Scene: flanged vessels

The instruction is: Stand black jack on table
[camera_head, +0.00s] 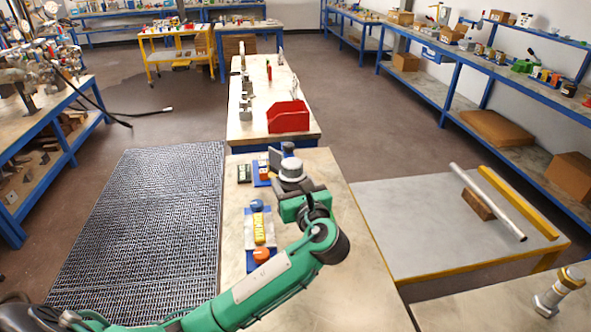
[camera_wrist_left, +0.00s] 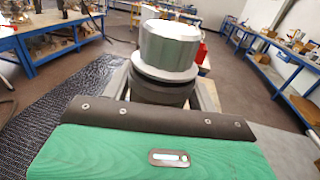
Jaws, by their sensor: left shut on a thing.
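My left gripper (camera_head: 291,189) reaches over the pale table (camera_head: 340,275) and is shut on a squat round thing with a silver top and dark body, which I take for the black jack (camera_head: 291,171). In the left wrist view the jack (camera_wrist_left: 168,48) stands up between the fingers (camera_wrist_left: 165,95), its silver cap above a black ring. Its lower end is hidden by the gripper, so I cannot tell whether it touches the table. My right gripper is not in view.
A yellow item (camera_head: 259,228) and an orange round item (camera_head: 261,254) lie along the table's left side. A dark upright thing (camera_head: 288,148) stands just behind the jack. A red bin (camera_head: 288,117) sits on the farther bench. The near table's right part is clear.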

